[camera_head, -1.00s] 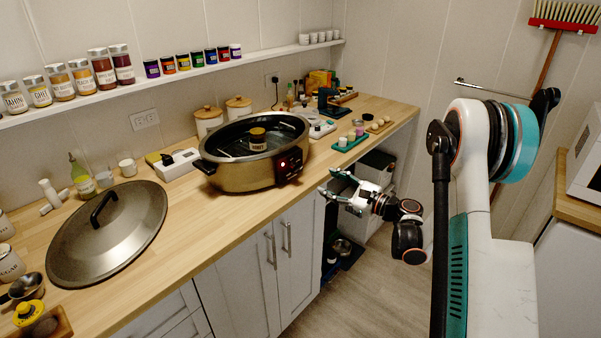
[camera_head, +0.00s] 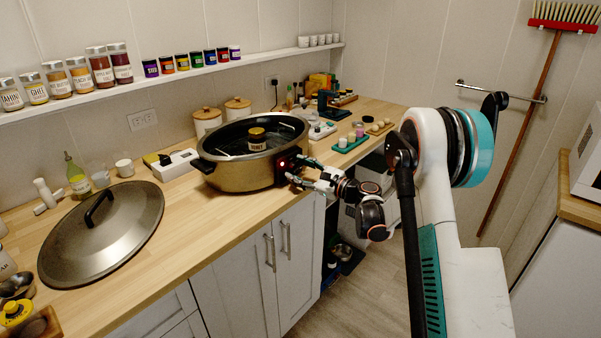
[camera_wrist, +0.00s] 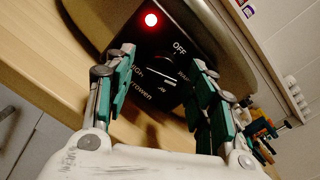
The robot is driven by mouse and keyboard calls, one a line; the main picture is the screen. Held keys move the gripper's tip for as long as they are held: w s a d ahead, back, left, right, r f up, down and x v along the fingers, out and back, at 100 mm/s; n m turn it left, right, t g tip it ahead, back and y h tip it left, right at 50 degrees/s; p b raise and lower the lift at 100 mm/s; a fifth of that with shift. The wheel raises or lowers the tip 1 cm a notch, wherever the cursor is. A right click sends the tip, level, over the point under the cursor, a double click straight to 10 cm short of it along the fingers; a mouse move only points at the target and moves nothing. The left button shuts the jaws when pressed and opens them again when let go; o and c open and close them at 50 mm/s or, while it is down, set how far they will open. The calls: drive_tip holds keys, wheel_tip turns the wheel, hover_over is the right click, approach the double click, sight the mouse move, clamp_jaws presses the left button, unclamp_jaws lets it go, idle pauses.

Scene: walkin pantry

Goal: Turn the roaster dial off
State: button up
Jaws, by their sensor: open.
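The roaster (camera_head: 240,172) is a bronze oval pot on the wooden counter, with a black control panel on its right side. In the wrist view the panel (camera_wrist: 178,35) shows a lit red light (camera_wrist: 151,20), the word OFF and other labels around the dial (camera_wrist: 158,72). The dial is dark and partly hard to make out; its pointer mark is not at OFF. My gripper (camera_head: 296,172) is open right in front of the panel. In the wrist view my gripper (camera_wrist: 162,80) has one finger on each side of the dial; contact cannot be told.
A large metal lid (camera_head: 100,232) lies on the counter at left. Floor before the cabinets is clear.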

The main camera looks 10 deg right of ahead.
drive_tip(key=c, duration=1)
drive_tip(key=shift+c, duration=0.2)
drive_tip(key=n, duration=0.3)
drive_tip(key=shift+r+n, duration=0.1)
drive_tip(key=shift+n, duration=0.2)
drive_tip(key=n, duration=0.3)
drive_tip(key=shift+n, duration=0.3)
drive_tip(key=n+h, duration=0.1)
drive_tip(key=n, duration=0.5)
drive_tip(key=shift+r, duration=0.2)
drive_tip(key=shift+n, duration=0.3)
